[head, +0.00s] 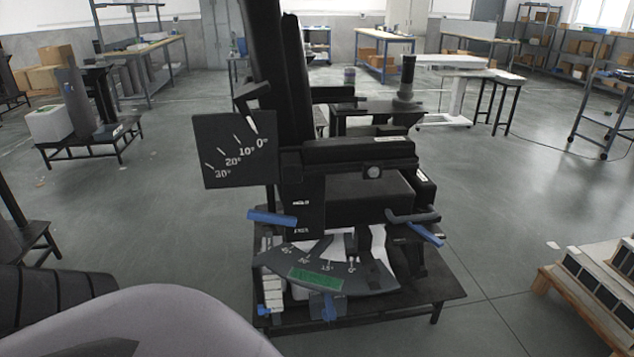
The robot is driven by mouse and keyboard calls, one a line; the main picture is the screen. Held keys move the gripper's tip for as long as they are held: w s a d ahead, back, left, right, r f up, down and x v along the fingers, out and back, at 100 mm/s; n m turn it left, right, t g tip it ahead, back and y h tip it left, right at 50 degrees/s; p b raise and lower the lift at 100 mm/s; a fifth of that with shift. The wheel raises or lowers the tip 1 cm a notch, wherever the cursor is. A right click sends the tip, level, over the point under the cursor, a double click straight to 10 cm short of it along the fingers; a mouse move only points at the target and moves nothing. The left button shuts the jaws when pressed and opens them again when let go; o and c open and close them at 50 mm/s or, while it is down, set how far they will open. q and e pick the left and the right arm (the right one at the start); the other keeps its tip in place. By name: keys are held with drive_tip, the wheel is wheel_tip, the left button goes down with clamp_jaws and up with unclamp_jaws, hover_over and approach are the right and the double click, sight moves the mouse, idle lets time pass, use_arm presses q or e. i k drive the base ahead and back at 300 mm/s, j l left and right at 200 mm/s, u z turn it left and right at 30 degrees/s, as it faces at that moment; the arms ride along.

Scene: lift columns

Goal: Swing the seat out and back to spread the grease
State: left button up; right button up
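A black lift-column fixture stands on a low dark table in the middle of the head view. Its tall black column (277,60) rises at the left. A horizontal black carriage (350,152) with a round knob (373,172) juts right from it, above a black block (368,197); I cannot tell which part is the seat. A blue-handled lever (272,218) sits at the left and another (425,233) at the right. A curved angle scale (325,272) with a green label lies below. Grease is not discernible. Neither of my grippers shows.
An upright angle plate (232,150) sticks out left of the column. The low table (435,297) has bare room at its right. A pallet with dark-panelled boxes (590,308) stands at the lower right.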

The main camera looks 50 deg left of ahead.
sight(232, 153)
drive_tip(key=u, duration=1.55)
drive_tip(key=i+l+u, duration=0.1)
drive_tip(key=i, duration=0.35)
drive_tip(key=i+l+u, duration=0.15)
drive_tip(key=i, duration=0.35)
